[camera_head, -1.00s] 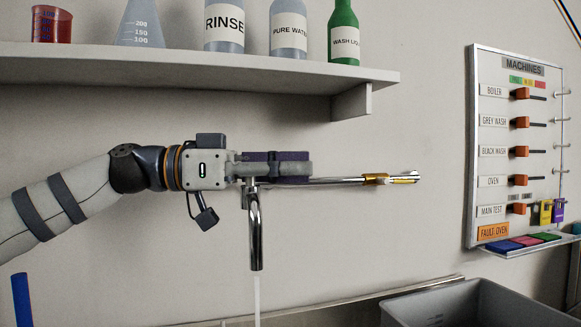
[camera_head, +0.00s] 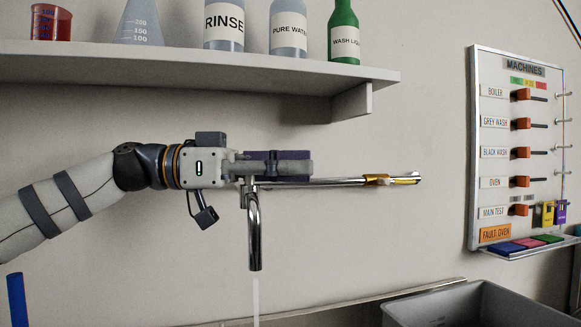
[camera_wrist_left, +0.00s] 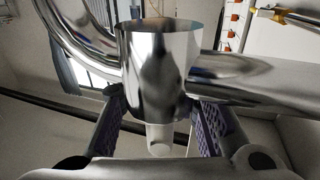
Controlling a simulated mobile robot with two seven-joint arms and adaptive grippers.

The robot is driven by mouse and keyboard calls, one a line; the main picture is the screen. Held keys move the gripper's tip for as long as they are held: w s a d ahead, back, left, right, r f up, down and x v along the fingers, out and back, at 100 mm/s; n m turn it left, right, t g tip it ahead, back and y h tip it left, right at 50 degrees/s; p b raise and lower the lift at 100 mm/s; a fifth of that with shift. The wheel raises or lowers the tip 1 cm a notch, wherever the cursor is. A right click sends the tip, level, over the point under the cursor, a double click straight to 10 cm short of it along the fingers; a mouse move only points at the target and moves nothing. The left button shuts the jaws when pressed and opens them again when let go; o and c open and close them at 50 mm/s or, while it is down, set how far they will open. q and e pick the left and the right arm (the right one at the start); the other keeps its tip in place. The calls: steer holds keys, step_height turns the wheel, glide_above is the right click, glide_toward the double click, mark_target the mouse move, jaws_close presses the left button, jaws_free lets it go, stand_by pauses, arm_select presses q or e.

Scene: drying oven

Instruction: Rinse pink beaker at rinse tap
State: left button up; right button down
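The chrome rinse tap (camera_head: 254,235) shows in the head view with a thin stream of water (camera_head: 256,300) falling from its spout. My left gripper (camera_head: 300,168) is level at the tap's top, its purple finger pads overlapping the tap body. In the left wrist view the tap's chrome cylinder (camera_wrist_left: 158,65) stands large in front of the gripper. The fingers are apart, with a small pale lever (camera_wrist_left: 158,138) between them and gaps at both sides. Contact with the tap cannot be told. No pink beaker is clearly seen, and my right gripper is out of view.
A shelf (camera_head: 200,72) above the arm holds a red beaker (camera_head: 50,22), a flask (camera_head: 140,25) and several labelled bottles. A grey bin (camera_head: 470,305) stands lower right, below the machines board (camera_head: 520,150).

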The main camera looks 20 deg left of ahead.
arm_select(q)
steer(key=shift+a, duration=0.1)
steer(key=v, duration=1.1)
steer(key=shift+s+a, duration=0.15)
steer(key=shift+a, duration=0.25)
